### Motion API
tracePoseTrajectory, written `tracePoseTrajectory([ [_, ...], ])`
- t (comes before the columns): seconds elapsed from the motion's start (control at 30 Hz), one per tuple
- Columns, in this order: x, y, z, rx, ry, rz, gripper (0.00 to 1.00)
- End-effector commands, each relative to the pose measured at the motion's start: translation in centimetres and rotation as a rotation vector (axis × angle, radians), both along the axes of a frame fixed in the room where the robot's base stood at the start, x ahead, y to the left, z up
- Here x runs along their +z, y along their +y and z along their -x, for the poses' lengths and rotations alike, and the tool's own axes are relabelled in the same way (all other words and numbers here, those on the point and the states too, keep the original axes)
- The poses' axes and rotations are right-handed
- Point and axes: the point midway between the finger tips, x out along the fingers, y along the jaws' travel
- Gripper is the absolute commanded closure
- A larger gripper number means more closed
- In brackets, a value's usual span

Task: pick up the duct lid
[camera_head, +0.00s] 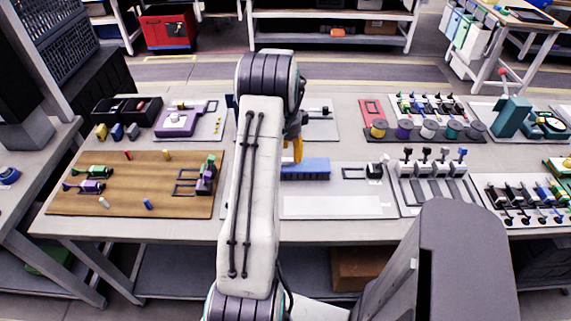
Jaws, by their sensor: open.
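My arm reaches forward over the middle of the workbench. My gripper (298,152), with a yellow finger showing, points down just behind and above a blue slotted block (306,172), which looks like the duct. The gripper is open, and no object shows in it. The block lies on a grey board (386,212). I cannot tell whether its flat top is the duct lid or a part of the same piece. My arm hides its left end and whatever lies behind it. A pale flat panel (335,206) lies in front of the block.
A brown mat (130,202) with small tools and green holders lies at left. A purple fixture (178,122) and black bins (127,109) stand behind it. Spools (428,129), levers (424,154) and a teal press (512,116) crowd the right side.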

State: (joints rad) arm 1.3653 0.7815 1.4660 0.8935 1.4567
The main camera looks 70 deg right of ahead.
Motion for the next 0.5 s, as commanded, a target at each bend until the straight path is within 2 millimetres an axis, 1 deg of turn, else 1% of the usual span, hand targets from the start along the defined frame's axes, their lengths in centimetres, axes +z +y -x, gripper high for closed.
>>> tracePoseTrajectory([
  [0.1, -1.5, 0.0, 0.1, 0.0, 0.001, -0.005, 0.43],
  [0.23, -2.9, 0.0, 0.0, 0.001, 0.001, -0.003, 0.43],
  [0.33, -3.4, 0.0, 0.0, 0.001, 0.001, -0.003, 0.43],
  [0.5, -3.7, -0.1, 0.0, 0.001, 0.0, 0.0, 0.43],
])
